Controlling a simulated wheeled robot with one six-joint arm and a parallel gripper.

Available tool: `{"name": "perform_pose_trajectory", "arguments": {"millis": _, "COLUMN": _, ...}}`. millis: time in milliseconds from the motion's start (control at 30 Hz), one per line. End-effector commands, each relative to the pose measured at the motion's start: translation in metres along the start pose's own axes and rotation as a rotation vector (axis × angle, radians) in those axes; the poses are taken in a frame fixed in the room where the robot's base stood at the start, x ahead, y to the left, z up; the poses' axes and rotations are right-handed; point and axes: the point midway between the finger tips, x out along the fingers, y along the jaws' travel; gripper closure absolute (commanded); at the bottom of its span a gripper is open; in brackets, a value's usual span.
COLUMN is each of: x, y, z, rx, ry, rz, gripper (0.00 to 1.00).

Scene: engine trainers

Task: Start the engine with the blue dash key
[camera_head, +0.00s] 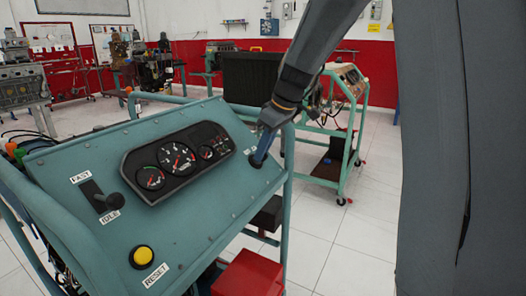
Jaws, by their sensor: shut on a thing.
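The teal dash panel (205,225) of an engine trainer fills the lower left of the head view. My gripper (265,134) reaches down from the upper right to the panel's right end. It is shut on the blue dash key (262,149), which stands at the dark ignition switch (256,161). My gripper hides the key's upper part. I cannot tell how far the key is in or turned. The gauge cluster (178,160) is left of the key.
A throttle lever (105,200) between FAST and IDLE labels and a yellow reset button (142,257) are on the panel. A red box (248,274) is below right. Another trainer cart (340,140) stands behind; white floor (350,235) is open at right.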

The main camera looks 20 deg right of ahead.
Motion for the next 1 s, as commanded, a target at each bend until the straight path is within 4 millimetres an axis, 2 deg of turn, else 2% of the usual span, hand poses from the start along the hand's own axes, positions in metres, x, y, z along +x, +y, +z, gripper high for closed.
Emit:
{"name": "perform_pose_trajectory", "arguments": {"millis": 367, "x": 0.0015, "y": 0.0002, "z": 0.0016, "rx": 0.131, "ry": -0.004, "rz": -0.049, "gripper": 1.0}}
{"name": "perform_pose_trajectory", "arguments": {"millis": 1000, "x": 0.0031, "y": 0.0045, "z": 0.0044, "rx": 0.688, "ry": -0.007, "rz": -0.243, "gripper": 1.0}}
